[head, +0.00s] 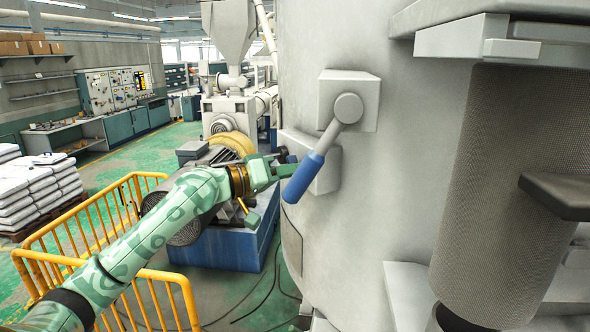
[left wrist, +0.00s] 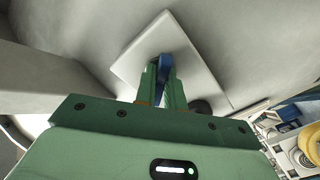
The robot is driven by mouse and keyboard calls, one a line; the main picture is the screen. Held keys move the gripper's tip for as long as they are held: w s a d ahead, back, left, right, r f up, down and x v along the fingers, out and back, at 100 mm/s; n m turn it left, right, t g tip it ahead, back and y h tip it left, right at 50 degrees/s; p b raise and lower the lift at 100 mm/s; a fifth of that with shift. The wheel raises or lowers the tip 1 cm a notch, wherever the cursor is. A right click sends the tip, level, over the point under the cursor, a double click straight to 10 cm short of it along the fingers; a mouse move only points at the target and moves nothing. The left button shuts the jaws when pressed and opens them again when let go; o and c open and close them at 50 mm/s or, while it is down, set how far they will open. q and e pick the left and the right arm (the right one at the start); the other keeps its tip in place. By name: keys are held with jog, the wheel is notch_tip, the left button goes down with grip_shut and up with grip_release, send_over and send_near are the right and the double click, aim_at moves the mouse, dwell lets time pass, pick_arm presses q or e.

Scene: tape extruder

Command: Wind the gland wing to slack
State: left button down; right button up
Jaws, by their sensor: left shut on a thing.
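The gland wing appears to be the small blue piece (left wrist: 164,68) in front of a square grey plate (left wrist: 190,50) in the left wrist view. My left gripper (left wrist: 163,78) has its two green fingers on either side of it and is shut on it. In the head view my left gripper (head: 279,167) reaches the lower grey box (head: 326,172) on the big grey cylinder. A bit of blue shows beside the fingers there; the rest is hidden. My right gripper is not in view.
A lever with a blue handle (head: 303,177) hangs slanted from the upper grey box (head: 362,88), close to my left gripper. The big grey cylinder (head: 410,180) fills the right. Yellow railings (head: 100,215) stand below my left arm, near a motor on a blue base (head: 225,246).

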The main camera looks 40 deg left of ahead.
pick_arm(q)
jog(key=n, duration=0.4)
jog(key=shift+n, duration=0.4)
jog(key=n, duration=0.2)
jog(key=shift+n, duration=1.4)
